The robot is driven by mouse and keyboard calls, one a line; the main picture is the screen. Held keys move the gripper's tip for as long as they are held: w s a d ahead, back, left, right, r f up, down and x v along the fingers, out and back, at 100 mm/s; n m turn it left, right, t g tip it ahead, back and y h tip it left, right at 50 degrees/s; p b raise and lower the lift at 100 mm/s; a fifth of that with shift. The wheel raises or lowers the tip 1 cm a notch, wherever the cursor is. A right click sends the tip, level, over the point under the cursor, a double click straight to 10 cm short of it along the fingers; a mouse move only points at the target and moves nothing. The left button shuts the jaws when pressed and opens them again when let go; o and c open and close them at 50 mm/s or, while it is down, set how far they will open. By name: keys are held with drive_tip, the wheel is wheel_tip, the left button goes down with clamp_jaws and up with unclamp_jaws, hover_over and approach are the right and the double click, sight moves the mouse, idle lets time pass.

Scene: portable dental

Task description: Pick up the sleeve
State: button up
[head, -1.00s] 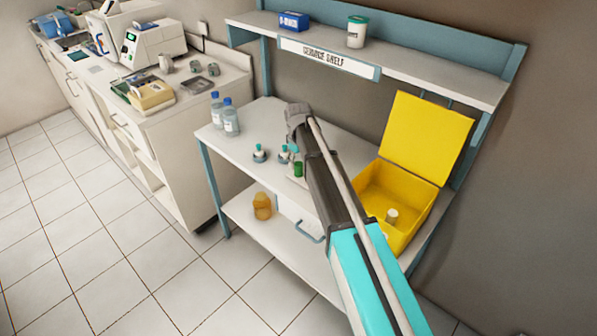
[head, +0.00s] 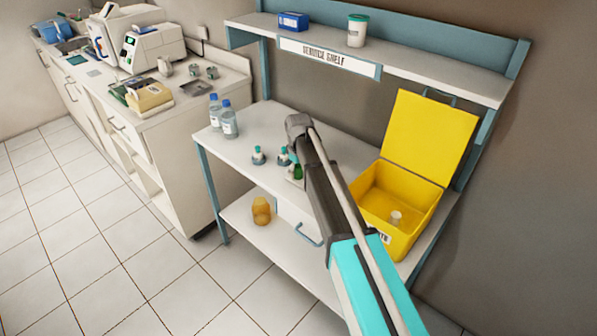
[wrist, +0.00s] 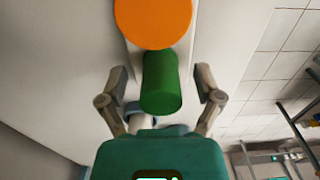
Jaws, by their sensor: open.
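A green cylinder (wrist: 161,82), which I take to be the sleeve, stands between the two fingers of my gripper (wrist: 161,75) in the wrist view. The fingers are spread, with a gap on each side of it. An orange round disc (wrist: 153,20) lies just beyond it, at the top edge. In the head view the green cylinder (head: 296,171) shows partly beside my arm, on the white table (head: 255,128). My gripper is hidden behind my arm there.
Two small teal-topped bottles (head: 258,156) stand left of the green cylinder. Two blue-capped bottles (head: 229,122) stand at the table's left end. An open yellow box (head: 410,190) is at right. An amber jar (head: 261,211) sits on the lower shelf. The upper shelf (head: 420,70) overhangs the back.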

drive_tip(key=c, duration=0.8)
drive_tip(key=shift+r, duration=0.1)
wheel_tip(320, 180, up, 3)
drive_tip(key=p, duration=0.2)
drive_tip(key=shift+f+p, duration=0.2)
drive_tip(key=shift+p, duration=0.2)
drive_tip(key=s+d+r+p, duration=0.1)
drive_tip(key=s+r+p, duration=0.2)
drive_tip(key=s, duration=0.1)
drive_tip(key=s+d+r+p, duration=0.1)
drive_tip(key=s+r+p, duration=0.2)
drive_tip(key=s, duration=0.2)
drive_tip(key=s+d+r+p, duration=0.1)
drive_tip(key=s+r+p, duration=0.3)
drive_tip(key=shift+s+d+r, duration=0.1)
drive_tip(key=shift+s+d, duration=0.2)
drive_tip(key=shift+d, duration=0.05)
